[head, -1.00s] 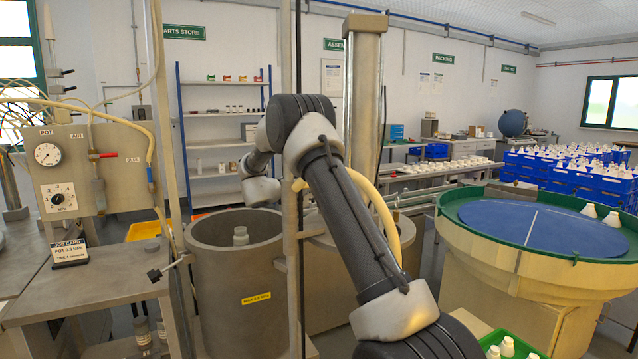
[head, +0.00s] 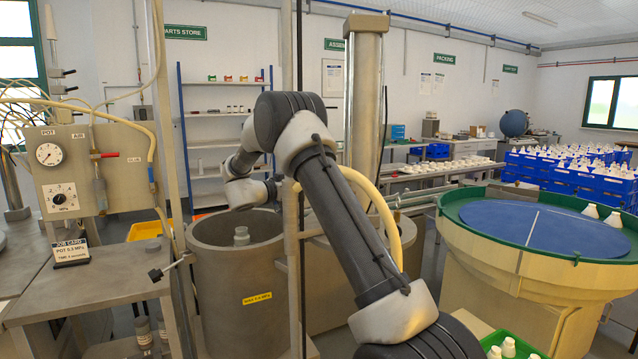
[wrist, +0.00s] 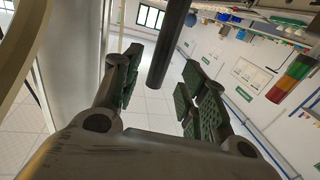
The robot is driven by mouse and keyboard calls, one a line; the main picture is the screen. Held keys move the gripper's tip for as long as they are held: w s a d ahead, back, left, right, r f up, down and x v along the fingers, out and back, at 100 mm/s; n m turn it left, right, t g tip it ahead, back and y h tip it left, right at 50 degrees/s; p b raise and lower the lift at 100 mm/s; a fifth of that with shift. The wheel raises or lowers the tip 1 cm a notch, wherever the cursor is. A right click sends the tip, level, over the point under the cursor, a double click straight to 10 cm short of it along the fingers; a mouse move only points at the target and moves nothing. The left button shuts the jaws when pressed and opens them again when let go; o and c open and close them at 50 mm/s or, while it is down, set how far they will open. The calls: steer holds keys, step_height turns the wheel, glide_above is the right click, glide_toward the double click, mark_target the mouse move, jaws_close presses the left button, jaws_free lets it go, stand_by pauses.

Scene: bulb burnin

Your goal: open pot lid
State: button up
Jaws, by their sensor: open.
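The grey pot (head: 216,293) stands left of centre in the head view, with a yellow label on its front. Its top looks open, and a pale stepped fitting (head: 241,236) shows inside the rim. I cannot pick out a separate lid. My gripper's fingers are hidden in the head view; my wrist links are above and behind the pot's far rim. In the wrist view my gripper (wrist: 160,92) is open, with green-padded fingers spread apart. A dark round bar (wrist: 172,42) shows between the fingers, with its near end free. I cannot tell whether it touches them.
A gauge panel (head: 95,170) and a bench (head: 90,290) with a job card stand left of the pot. Upright posts rise beside the pot. A green-rimmed bowl (head: 560,255) stands at right. A parts shelf (head: 225,115) is behind.

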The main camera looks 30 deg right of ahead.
steer(key=a, duration=0.6)
steer(key=shift+s+a, duration=0.35)
steer(key=shift+a, duration=0.05)
